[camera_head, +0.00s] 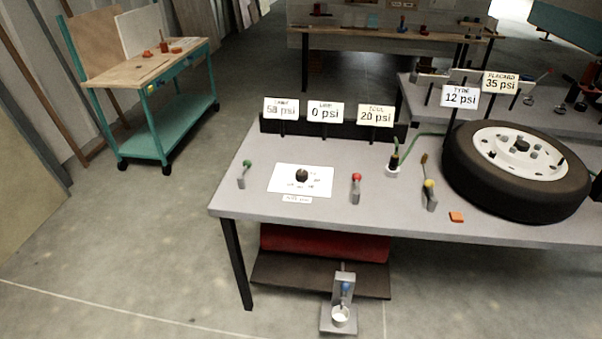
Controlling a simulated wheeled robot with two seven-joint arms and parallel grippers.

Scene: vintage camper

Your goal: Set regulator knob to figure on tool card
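The regulator knob (302,175) is a small black knob standing on a white dial plate (318,187) on the grey bench. The marks around it are too small to read, and so is the small label (297,199) at the plate's front edge. The tool card (376,116) stands behind and to the right of the knob and reads 20 psi. Beside it the line card (325,112) reads 0 psi, and the tank card (281,108) seems to read 50 or 58 psi. Neither of my grippers is in view, and nothing touches the knob.
A green-topped lever (245,174) stands left of the plate, a red-topped one (356,187) right, and a yellow-topped one (429,194) farther right. A tyre (470,185) lies on the bench's right. Cards for tyre (459,96), 12 psi, and placard (501,83), 35 psi, stand behind.

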